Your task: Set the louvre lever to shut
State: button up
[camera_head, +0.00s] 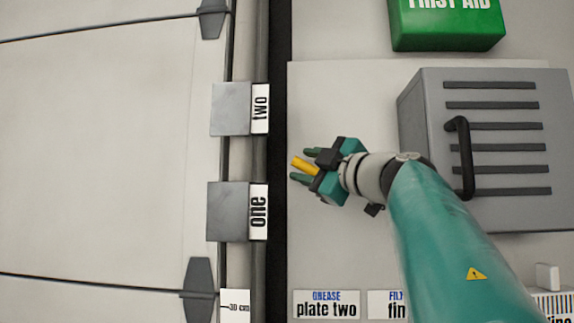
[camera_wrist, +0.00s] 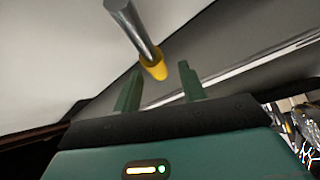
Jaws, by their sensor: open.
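A lever, a metal rod with a yellow tip (camera_wrist: 154,67), comes down from the top of the wrist view. I take it for the louvre lever; no marking for its positions is readable. My gripper (camera_wrist: 158,82) is open, with its two green fingers on either side of the yellow tip, and I see no clear contact. In the head view the yellow tip (camera_head: 302,165) shows between the fingers of my gripper (camera_head: 306,166), left of the grey louvred box (camera_head: 425,130). The rest of the rod is hidden there.
The louvred box has a black handle (camera_head: 462,158) close to my arm. Grey blocks labelled "two" (camera_head: 231,109) and "one" (camera_head: 230,212) stick out at left. A green first aid box (camera_head: 447,28) is above; labels such as "plate two" (camera_head: 326,304) are below.

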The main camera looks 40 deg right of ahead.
jog(key=v, duration=0.9)
dwell(0.3)
